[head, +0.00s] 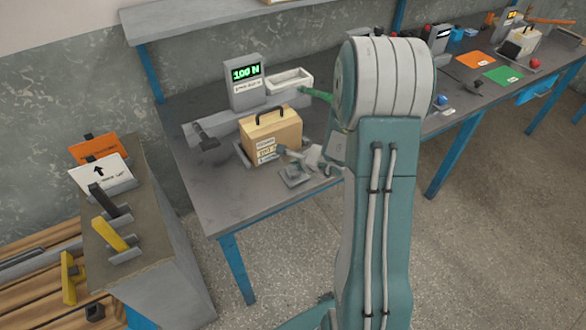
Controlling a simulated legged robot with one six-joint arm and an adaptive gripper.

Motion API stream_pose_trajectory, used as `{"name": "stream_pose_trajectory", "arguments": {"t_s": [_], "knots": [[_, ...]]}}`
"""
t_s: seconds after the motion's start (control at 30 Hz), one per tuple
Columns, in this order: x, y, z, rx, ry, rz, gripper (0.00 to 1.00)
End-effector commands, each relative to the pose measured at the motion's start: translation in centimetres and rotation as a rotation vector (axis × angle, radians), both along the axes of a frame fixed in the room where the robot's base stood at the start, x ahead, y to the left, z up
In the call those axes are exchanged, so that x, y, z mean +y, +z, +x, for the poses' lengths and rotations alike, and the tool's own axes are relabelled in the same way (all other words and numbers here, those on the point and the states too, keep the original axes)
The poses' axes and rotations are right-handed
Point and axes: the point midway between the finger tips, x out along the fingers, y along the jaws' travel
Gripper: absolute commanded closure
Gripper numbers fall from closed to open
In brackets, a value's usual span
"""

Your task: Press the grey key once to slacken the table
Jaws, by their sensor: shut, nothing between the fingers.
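A small grey block (295,177) with a raised part on top, which looks like the grey key, sits on the grey workbench (235,200) near its front edge. A grey display unit (246,85) behind it reads 100 N in green; the smaller label below is too small to read. A tan box (272,136) with a black handle and white labels stands on a plate in front of the display. My gripper (288,153) is shut and empty, just above and behind the block, close to the box's right side. I cannot tell whether it touches either. My arm hides part of the bench.
A white tray (290,80) stands right of the display. A lower stand (150,215) at left carries a black lever (108,203) and a yellow lever (112,236). Open floor lies in front.

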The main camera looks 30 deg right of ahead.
Motion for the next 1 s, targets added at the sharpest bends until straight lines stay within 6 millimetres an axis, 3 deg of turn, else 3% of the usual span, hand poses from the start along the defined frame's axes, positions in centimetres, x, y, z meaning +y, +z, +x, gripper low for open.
{"name": "stream_pose_trajectory", "arguments": {"t_s": [1.0], "knots": [[0.0,-1.1,0.0,0.001,0.001,0.000,1.00]]}}
